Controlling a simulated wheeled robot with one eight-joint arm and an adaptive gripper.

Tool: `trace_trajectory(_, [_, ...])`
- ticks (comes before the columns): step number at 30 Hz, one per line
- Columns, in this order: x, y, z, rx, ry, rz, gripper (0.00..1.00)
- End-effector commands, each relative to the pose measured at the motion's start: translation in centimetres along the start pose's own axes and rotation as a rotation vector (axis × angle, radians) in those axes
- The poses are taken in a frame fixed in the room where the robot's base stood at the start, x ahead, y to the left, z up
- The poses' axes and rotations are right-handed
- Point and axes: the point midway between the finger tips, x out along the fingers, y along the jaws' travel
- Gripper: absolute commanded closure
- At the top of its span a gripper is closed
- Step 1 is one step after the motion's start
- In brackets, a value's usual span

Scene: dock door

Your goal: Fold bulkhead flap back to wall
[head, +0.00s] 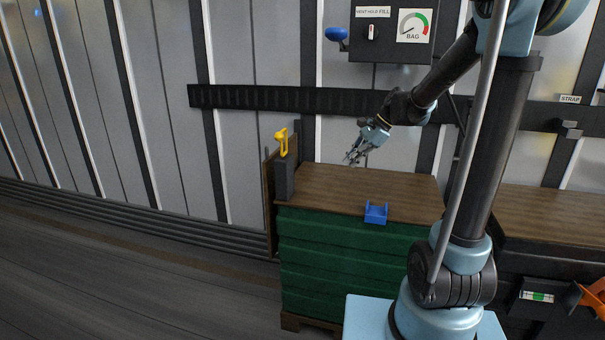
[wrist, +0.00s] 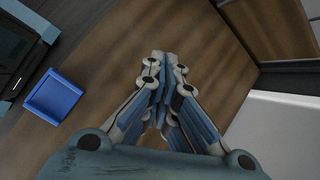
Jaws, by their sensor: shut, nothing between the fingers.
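An upright brown wooden panel (head: 269,205) stands at the left end of the green stack, near the wall; I take it for the bulkhead flap. A dark grey block (head: 284,180) with a yellow handle (head: 282,141) stands beside it. My gripper (head: 352,158) is shut and empty above the brown top board (head: 325,185), to the right of the panel and apart from it. In the wrist view my gripper's closed fingers (wrist: 165,62) point over the board. A brown panel (wrist: 268,30) shows at the upper right there; I cannot tell if it is the flap.
A blue tray (head: 376,213) sits on the board's front edge, right of my gripper. A black gauge box (head: 390,32) with a blue knob (head: 336,34) hangs on the ribbed wall above. A dark rail (head: 260,98) crosses the wall. The floor (head: 130,275) at left is clear.

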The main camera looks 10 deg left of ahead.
Motion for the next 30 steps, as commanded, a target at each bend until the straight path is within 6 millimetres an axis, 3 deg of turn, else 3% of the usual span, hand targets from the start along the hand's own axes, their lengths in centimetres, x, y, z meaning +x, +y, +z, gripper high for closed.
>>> trace_trajectory(6, [3.3,-5.7,0.8,0.193,-0.105,0.011,1.0])
trace_trajectory(12, [5.7,-8.8,1.3,0.321,-0.171,0.03,1.0])
trace_trajectory(22, [7.7,-10.0,1.7,0.376,-0.199,0.041,1.0])
trace_trajectory(30, [11.9,-9.9,2.6,0.374,-0.198,0.042,1.0])
